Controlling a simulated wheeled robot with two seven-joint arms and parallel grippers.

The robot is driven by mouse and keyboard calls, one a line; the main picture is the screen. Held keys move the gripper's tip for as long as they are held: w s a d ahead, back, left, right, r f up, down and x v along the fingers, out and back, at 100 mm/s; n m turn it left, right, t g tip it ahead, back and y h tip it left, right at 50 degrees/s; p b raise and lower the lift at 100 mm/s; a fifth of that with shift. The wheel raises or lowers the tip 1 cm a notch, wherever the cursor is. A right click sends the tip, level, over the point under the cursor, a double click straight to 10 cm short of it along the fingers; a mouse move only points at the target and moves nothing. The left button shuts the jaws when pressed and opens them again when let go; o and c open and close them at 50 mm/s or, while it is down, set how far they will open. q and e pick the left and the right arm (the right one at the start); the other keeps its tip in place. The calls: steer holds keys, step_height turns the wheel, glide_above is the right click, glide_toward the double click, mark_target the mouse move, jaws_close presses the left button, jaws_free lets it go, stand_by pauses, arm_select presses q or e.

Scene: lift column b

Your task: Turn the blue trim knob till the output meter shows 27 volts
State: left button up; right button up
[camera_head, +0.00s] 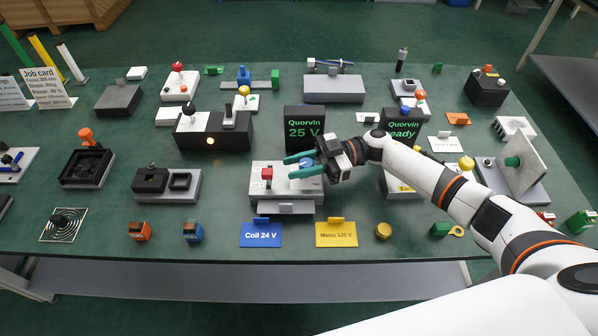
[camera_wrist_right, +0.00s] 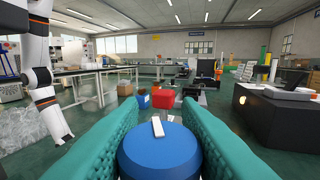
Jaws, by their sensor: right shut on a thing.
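The blue trim knob (camera_head: 306,162) sits on the right part of a light grey unit (camera_head: 262,191) at the middle of the bench. It fills the lower middle of the right wrist view (camera_wrist_right: 158,152), with a white pointer mark on its top. My right gripper (camera_head: 302,165) comes in from the right, its green fingers shut on the knob from both sides. The output meter (camera_head: 304,127) stands behind the unit, a dark screen reading "Quorvin 25 V" in green. A red knob or switch (camera_head: 267,173) is on the unit's left part. My left gripper is not in view.
A second dark screen (camera_head: 402,124) reading "ready" stands to the right, partly behind my right arm. Blue "Coil 24 V" (camera_head: 261,235) and yellow "Mains 120 V" (camera_head: 336,234) cards lie in front. A black box with a lever (camera_head: 240,138) is close behind left.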

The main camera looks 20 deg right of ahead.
steer(key=shift+s+f+n+g+b, duration=0.1)
steer(key=shift+s+n+g+b, duration=0.05)
steer(key=shift+n+g+b, duration=0.65)
steer(key=shift+s+f+n+g+b, duration=0.1)
steer(key=shift+n+g+b, duration=0.2)
steer(key=shift+g+b, duration=0.5)
steer(key=shift+r+g+h, duration=0.1)
steer(key=shift+g+h, duration=0.2)
steer(key=shift+g, duration=0.1)
steer(key=o, duration=1)
steer(key=shift+c, duration=0.2)
steer(key=shift+r, duration=0.15)
step_height(320, 180, up, 10)
steer(key=p, duration=0.1)
